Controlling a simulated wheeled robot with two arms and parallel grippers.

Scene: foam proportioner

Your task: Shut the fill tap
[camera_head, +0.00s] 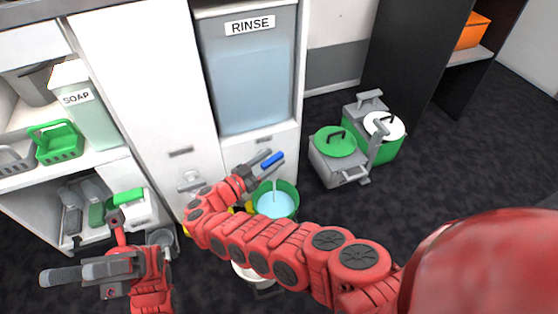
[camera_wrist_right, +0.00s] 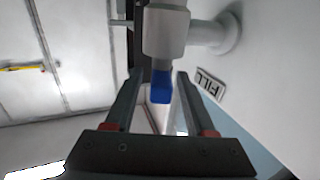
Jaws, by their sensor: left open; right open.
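The fill tap shows in the right wrist view as a grey tap body (camera_wrist_right: 165,32) with a blue handle (camera_wrist_right: 160,86), beside a FILL label (camera_wrist_right: 210,84). The blue handle also shows in the head view (camera_head: 272,159). A thin stream of water falls below it into a green bucket (camera_head: 287,192) holding pale blue water. My right gripper (camera_head: 267,163) is open at the tap. In the wrist view its fingers stand on either side of the blue handle, with gaps visible. My left gripper (camera_head: 88,271) is open and empty at lower left, away from the tap.
A tank labelled RINSE (camera_head: 252,80) stands above the tap. A grey container with a green lid (camera_head: 335,142) and a green one with a white lid (camera_head: 385,124) stand right of the bucket. Shelves with a SOAP container (camera_head: 93,122) and a green basket (camera_head: 60,145) are at left.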

